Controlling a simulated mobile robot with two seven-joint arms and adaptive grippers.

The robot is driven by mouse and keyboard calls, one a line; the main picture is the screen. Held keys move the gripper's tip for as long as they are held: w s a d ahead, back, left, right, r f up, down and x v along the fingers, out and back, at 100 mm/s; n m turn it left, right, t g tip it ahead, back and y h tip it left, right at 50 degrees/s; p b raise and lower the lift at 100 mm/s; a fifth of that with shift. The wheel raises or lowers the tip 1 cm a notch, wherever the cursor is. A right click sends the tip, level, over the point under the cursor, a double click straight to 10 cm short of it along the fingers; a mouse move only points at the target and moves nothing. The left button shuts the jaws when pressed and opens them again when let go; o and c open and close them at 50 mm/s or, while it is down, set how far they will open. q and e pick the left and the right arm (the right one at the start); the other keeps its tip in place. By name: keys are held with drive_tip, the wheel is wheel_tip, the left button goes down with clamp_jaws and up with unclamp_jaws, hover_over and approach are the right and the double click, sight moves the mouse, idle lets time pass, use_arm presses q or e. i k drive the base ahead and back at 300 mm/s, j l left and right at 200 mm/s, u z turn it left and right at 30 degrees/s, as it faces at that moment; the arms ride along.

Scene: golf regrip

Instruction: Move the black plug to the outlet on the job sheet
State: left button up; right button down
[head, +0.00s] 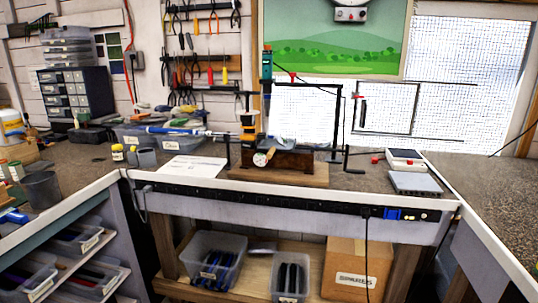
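A long black power strip (290,205) runs along the front edge of the middle bench. A black plug (366,212) sits at the strip's right part, and its black cord (366,250) hangs down in front of the bench. A blue plug (392,213) is just right of it. The outlets are too small to tell apart. A white job sheet (193,167) lies on the bench left of centre; its print is too small to read. Neither of my grippers is in view.
A wooden-based fixture (285,163) with a dial gauge stands mid-bench, and a club shaft (180,131) extends left from it. A grey scale (415,183) is at right. Bins (212,262) and a cardboard box (357,270) sit on the lower shelf. The space before the strip is mostly clear.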

sight(365, 213)
drive_tip(key=i+j, duration=1.35)
drive_tip(key=k+z, duration=0.1)
drive_tip(key=z, duration=2.1)
